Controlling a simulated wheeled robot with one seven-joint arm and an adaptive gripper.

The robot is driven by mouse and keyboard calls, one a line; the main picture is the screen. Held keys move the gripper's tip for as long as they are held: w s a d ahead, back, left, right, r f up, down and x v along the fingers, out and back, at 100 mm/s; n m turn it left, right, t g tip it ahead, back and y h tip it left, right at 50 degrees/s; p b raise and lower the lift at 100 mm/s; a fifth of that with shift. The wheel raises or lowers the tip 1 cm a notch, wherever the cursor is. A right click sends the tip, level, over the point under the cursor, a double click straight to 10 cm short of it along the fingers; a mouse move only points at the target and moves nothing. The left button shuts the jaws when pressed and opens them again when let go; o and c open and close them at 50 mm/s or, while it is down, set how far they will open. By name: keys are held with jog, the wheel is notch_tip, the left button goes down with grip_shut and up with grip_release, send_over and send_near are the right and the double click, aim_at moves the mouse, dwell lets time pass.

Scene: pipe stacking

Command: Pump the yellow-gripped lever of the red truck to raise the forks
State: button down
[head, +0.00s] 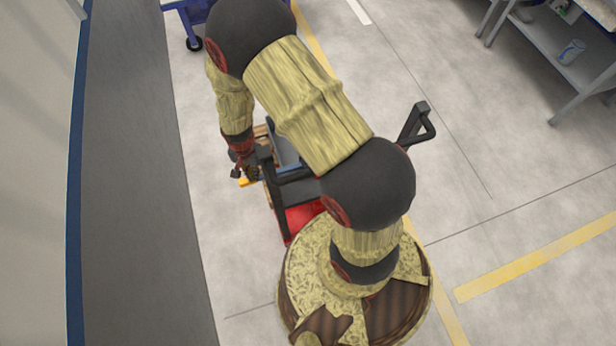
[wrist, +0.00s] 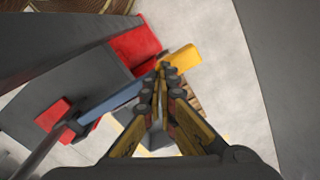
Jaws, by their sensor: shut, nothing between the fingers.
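The red truck (head: 298,217) stands on the floor in the head view, partly hidden under my arm. In the wrist view its red parts (wrist: 135,45) and dark body (wrist: 85,85) fill the left side. The lever is a blue-grey bar (wrist: 112,100) rising from lower left to a yellow grip (wrist: 183,59). The yellow grip also shows in the head view (head: 244,182), just below my gripper (head: 243,170). In the wrist view my gripper (wrist: 165,78) is shut and empty, its fingertips overlapping the near end of the yellow grip. I cannot tell whether they touch it.
A black handle (head: 418,126) sticks up right of my arm. Wooden slats (wrist: 192,97) show behind the fingers. A dark strip (head: 140,180) and wall run along the left. A grey shelf (head: 570,60) stands upper right; the floor between is clear.

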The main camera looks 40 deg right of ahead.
jog(key=shift+f, duration=0.5)
notch_tip(320, 180, up, 13)
jog(key=p, duration=0.9)
jog(key=shift+r+p, duration=0.2)
jog(key=shift+p, duration=0.2)
notch_tip(320, 180, down, 13)
jog(key=b, duration=0.8)
jog(key=shift+s+f+b, duration=0.1)
jog(key=shift+f+b, duration=0.1)
jog(key=shift+b, duration=0.1)
notch_tip(320, 180, up, 14)
jog(key=p, duration=0.9)
jog(key=shift+f+p, duration=0.25)
jog(key=shift+p, duration=0.15)
jog(key=shift+r+p, duration=1.8)
jog(key=shift+r, duration=0.7)
